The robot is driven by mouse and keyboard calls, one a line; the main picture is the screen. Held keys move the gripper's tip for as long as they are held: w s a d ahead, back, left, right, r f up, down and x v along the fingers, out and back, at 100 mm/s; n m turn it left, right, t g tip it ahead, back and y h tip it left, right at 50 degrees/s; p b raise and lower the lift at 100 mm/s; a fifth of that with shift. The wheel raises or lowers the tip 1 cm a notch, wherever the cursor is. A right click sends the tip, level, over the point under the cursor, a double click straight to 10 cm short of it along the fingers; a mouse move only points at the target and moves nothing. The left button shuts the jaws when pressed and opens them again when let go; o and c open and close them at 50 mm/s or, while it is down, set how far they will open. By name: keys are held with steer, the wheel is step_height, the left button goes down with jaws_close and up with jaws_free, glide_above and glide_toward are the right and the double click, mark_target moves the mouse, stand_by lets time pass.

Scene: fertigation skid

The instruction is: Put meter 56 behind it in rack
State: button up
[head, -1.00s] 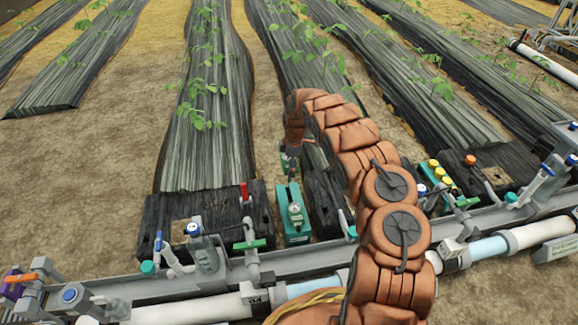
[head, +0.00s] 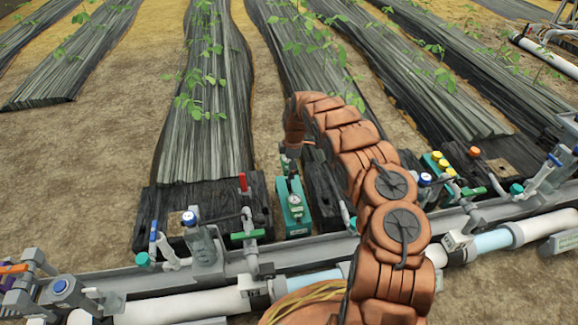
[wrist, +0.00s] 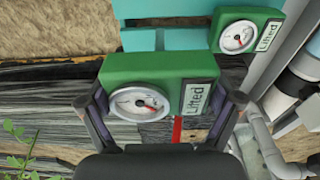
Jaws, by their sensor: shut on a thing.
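My gripper (wrist: 162,98) is shut on a green block-shaped meter (wrist: 150,70) with a round white dial and a white label reading "Lifted". In the head view my gripper (head: 291,153) is above the far end of the teal rack (head: 297,231). The held meter hides part of the rack (wrist: 180,40) in the wrist view; whether they touch I cannot tell. A second green meter (wrist: 272,13), also labelled "Lifted", sits at the rack's near end; it shows in the head view too (head: 295,201). I cannot read a number 56.
A red-handled valve (head: 243,183) and blue-capped fitting (head: 189,218) stand left of the rack.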

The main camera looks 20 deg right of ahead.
steer(key=shift+f+b, duration=0.4)
steer(key=shift+f, duration=2.6)
steer(key=shift+p, duration=0.75)
steer(key=shift+f, duration=1.95)
steer(key=o, duration=0.9)
steer(key=shift+f, duration=0.1)
steer(key=shift+r+p, duration=2.85)
steer(key=shift+r, duration=1.2)
